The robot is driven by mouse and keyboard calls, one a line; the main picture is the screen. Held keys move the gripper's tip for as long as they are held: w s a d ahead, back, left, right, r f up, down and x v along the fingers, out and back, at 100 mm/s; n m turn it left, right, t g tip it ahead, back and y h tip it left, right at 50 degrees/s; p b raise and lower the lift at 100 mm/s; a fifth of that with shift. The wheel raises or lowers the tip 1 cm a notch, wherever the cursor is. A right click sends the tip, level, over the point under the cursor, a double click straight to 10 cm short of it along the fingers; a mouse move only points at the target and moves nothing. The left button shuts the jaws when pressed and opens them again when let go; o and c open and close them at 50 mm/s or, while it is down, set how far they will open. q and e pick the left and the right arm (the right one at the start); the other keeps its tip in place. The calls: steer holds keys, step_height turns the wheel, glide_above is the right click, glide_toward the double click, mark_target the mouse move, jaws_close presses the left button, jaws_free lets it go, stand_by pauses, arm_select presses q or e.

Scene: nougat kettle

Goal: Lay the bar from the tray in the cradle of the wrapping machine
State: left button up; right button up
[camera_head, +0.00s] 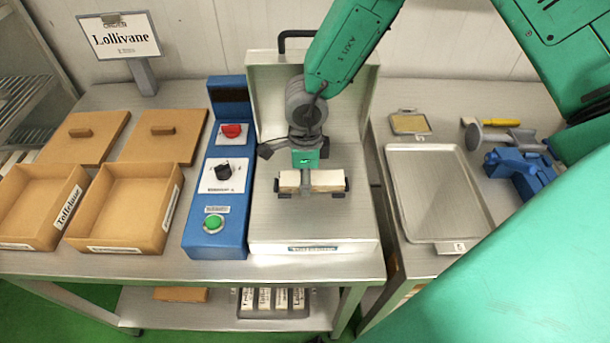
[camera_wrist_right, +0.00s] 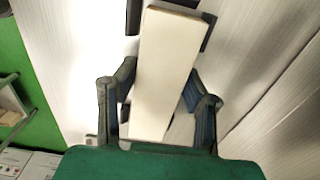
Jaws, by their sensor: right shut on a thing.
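The cream bar (camera_head: 328,181) is held level over the steel top of the wrapping machine (camera_head: 270,222). My right gripper (camera_head: 308,184) points down and is shut across the middle of the bar. The right wrist view shows the bar (camera_wrist_right: 165,70) between the fingers of that gripper (camera_wrist_right: 160,100). Dark pieces show at both ends of the bar; the cradle cannot be told clearly from them, nor whether the bar touches it. The metal tray (camera_head: 435,190) on the right is empty. My left gripper is not in view.
A blue control panel (camera_head: 218,180) with red, black and green controls stands left of the machine. Open brown boxes (camera_head: 125,205) and their lids (camera_head: 165,135) lie further left. A blue tool (camera_head: 522,170) and a small sieve-like plate (camera_head: 410,123) lie near the tray.

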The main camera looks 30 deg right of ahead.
steer(key=shift+a, duration=0.1)
steer(key=o, duration=1.3)
steer(key=shift+o, duration=0.2)
steer(key=o, duration=0.4)
steer(key=shift+r+p, duration=1.2)
steer(key=shift+r, duration=2.8)
